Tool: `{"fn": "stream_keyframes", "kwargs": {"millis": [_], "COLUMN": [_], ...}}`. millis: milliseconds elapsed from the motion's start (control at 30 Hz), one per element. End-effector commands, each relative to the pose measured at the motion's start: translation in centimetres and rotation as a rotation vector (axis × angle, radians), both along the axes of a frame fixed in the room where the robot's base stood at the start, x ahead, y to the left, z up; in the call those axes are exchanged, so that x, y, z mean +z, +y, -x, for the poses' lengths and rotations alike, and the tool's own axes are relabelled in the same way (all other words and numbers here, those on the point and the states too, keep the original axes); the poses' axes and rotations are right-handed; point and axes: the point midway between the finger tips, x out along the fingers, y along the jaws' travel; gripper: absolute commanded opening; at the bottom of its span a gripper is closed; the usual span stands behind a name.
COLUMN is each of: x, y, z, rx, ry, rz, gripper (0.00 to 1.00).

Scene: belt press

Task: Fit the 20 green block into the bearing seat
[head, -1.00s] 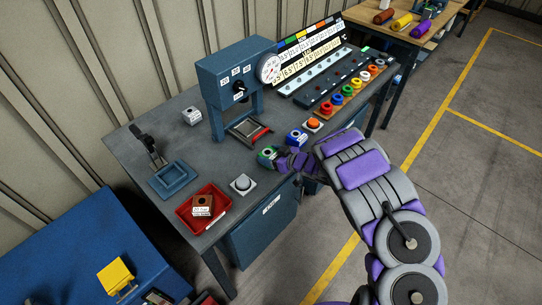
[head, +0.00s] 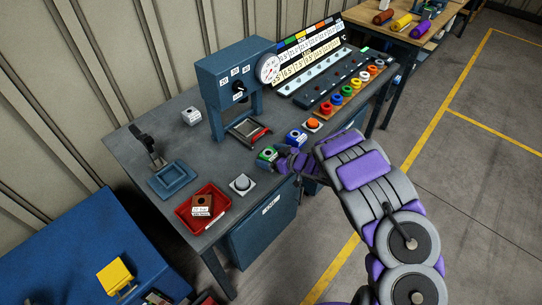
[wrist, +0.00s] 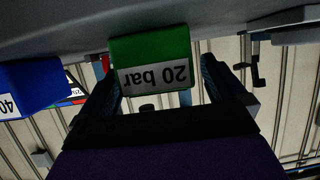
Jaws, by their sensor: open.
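The green block (head: 267,155), labelled "20 bar", stands near the front edge of the grey table. In the wrist view the green block (wrist: 150,55) appears upside down, between my two fingers. My gripper (head: 277,159) is open around the block at the table's front edge; in the wrist view its fingers (wrist: 162,82) show on either side of the block. I cannot tell whether they touch it. The blue press (head: 235,85) stands behind, with a grey frame and red part (head: 250,131) at its base. I cannot tell for sure which part is the bearing seat.
A blue block (head: 296,138) stands right of the green one; it shows at left in the wrist view (wrist: 30,85). A grey domed button (head: 242,184), red tray (head: 220,213) with a brown block, blue square fixture (head: 172,180) and white block (head: 191,116) are to the left.

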Motion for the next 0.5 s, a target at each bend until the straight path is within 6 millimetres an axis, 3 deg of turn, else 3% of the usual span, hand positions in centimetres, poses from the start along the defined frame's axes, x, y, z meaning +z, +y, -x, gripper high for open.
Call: {"fn": "stream_keyframes", "kwargs": {"millis": [67, 500], "x": [-0.5, 3.3], "y": [0.0, -7.5], "z": [0.0, 5.0], "rx": [0.0, -0.004], "ry": [0.0, 0.002], "rz": [0.001, 0.004], "gripper": [0.98, 0.98]}}
